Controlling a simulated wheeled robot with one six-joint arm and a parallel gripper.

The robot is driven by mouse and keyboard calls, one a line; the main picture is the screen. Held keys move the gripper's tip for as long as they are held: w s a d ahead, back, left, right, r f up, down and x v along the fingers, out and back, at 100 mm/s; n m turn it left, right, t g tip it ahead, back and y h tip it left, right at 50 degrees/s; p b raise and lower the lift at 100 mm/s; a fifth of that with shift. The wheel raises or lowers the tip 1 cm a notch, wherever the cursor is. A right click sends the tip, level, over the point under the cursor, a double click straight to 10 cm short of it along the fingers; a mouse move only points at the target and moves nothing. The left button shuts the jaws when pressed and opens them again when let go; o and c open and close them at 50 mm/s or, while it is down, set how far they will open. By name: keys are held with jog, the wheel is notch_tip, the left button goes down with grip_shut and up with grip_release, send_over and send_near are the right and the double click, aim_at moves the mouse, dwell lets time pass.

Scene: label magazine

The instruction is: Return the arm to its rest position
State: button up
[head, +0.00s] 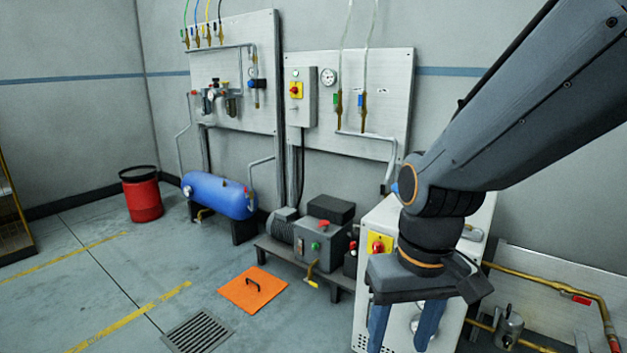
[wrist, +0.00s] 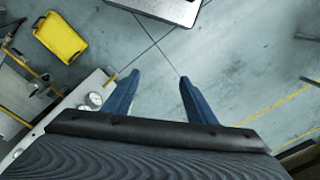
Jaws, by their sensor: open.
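My gripper (head: 404,330) hangs from my dark grey arm at the right of the head view, in front of a white cabinet (head: 372,235). Its two blue fingers point down, spread apart with nothing between them. In the wrist view the gripper (wrist: 155,88) is open too, with bare grey floor showing between and beyond the fingertips. The lower ends of the fingers are cut off by the bottom edge of the head view.
A blue tank (head: 218,195), a red bin (head: 141,194) and a pump unit (head: 322,240) stand along the wall. A yellow object (wrist: 60,38) shows in the wrist view. Floor at left is clear.

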jog(key=s+d+r+m+p, duration=0.1)
jog(key=d+r+p, duration=0.5)
jog(key=p, duration=0.7)
jog(key=shift+s+d+r+m+h, duration=0.15)
jog(key=shift+s+r+m+h, duration=0.25)
jog(key=shift+c, duration=0.3)
